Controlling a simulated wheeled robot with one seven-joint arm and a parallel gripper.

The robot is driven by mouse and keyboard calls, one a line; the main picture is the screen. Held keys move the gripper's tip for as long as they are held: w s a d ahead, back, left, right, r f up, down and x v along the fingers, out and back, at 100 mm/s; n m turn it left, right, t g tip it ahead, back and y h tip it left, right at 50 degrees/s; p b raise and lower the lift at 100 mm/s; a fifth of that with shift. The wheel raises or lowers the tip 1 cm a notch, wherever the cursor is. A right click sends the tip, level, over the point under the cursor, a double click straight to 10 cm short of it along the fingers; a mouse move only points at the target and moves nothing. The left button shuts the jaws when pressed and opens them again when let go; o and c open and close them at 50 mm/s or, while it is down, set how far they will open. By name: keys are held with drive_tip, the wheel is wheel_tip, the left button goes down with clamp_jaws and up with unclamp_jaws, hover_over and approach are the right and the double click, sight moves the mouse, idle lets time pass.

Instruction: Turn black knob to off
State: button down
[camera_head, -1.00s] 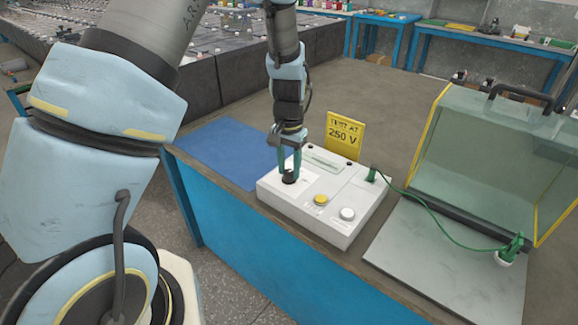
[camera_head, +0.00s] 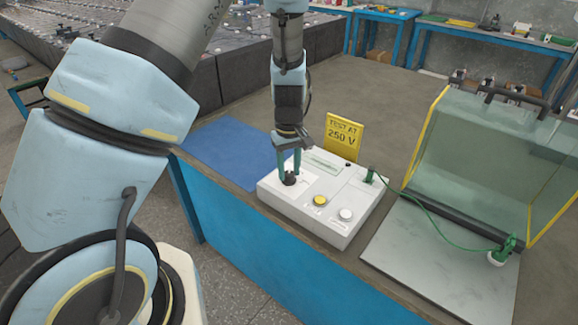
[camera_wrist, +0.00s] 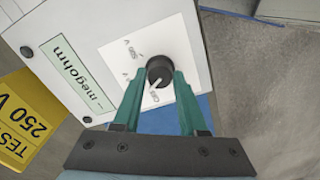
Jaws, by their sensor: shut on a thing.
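The black knob (camera_wrist: 160,72) sits on a white label panel of the white tester box (camera_head: 338,232). In the wrist view its white pointer line aims down and left, near a printed word at the lower edge of the dial that is hard to read. My gripper (camera_head: 289,178) points down over the box's left part. Its two green fingers (camera_wrist: 160,84) are shut on the knob, one on each side. In the head view the knob (camera_head: 289,180) is partly hidden by the fingers.
The box also has a yellow button (camera_head: 320,201), a white button (camera_head: 345,214) and a green cable plug (camera_head: 369,174). A yellow "TEST AT 250 V" sign (camera_head: 343,136) stands behind. A blue mat (camera_head: 222,150) lies left; a clear-walled enclosure (camera_head: 480,165) stands right.

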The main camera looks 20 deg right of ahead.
sight(288, 173)
drive_tip(key=n+p, duration=0.2)
drive_tip(key=n, duration=0.3)
drive_tip(key=shift+n, duration=0.4)
idle(0.4)
drive_tip(key=shift+c, duration=2.2)
unclamp_jaws()
drive_tip(key=shift+r, duration=0.1)
wheel_tip(288, 173, up, 11)
drive_tip(key=b, duration=0.1)
